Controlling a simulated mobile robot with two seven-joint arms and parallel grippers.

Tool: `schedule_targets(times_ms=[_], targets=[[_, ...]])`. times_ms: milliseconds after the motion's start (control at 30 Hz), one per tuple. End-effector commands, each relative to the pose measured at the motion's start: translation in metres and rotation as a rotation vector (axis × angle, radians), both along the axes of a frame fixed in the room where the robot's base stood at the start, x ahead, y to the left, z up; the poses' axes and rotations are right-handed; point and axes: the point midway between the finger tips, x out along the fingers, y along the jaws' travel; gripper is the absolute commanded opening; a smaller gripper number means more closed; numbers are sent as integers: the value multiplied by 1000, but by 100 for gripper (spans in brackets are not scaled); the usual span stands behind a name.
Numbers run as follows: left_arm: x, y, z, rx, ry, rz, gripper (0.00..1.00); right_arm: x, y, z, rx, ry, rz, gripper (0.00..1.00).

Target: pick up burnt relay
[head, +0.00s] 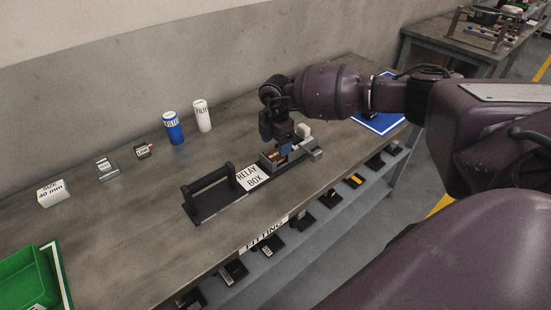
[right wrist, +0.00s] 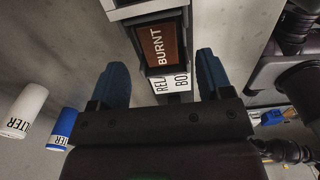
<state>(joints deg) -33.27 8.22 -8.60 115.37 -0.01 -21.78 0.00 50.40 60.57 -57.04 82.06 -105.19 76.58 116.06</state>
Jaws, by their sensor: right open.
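The burnt relay (right wrist: 160,45) is a dark block with a brown face marked BURNT, seated in the relay box. In the head view a small brown part of it (head: 275,156) shows under my right gripper (head: 284,147). The relay box (head: 312,153) is a grey fixture on the bench, with a white RELAY BOX label (head: 252,177) beside it. In the right wrist view my right gripper (right wrist: 162,82) is open, its blue fingers on either side of the relay's near end. Contact cannot be told. My left gripper is out of view.
A black handled fixture (head: 208,195) stands left of the label. A blue filter (head: 173,128) and a white filter (head: 202,116) stand behind. A green bin (head: 28,278) sits front left, a blue mat (head: 381,121) at right.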

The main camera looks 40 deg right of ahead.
Motion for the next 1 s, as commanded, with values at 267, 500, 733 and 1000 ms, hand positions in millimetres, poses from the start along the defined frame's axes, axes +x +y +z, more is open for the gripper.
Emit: schedule_targets(times_ms=[267, 500, 733, 1000], targets=[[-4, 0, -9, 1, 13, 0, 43, -1, 0, -40, 0, 4, -1, 72], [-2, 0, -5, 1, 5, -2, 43, 0, 0, -43, 0, 0, 0, 72], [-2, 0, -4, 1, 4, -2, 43, 0, 0, -43, 0, 0, 0, 45], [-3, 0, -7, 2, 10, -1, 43, 0, 0, -43, 0, 0, 0, 18]])
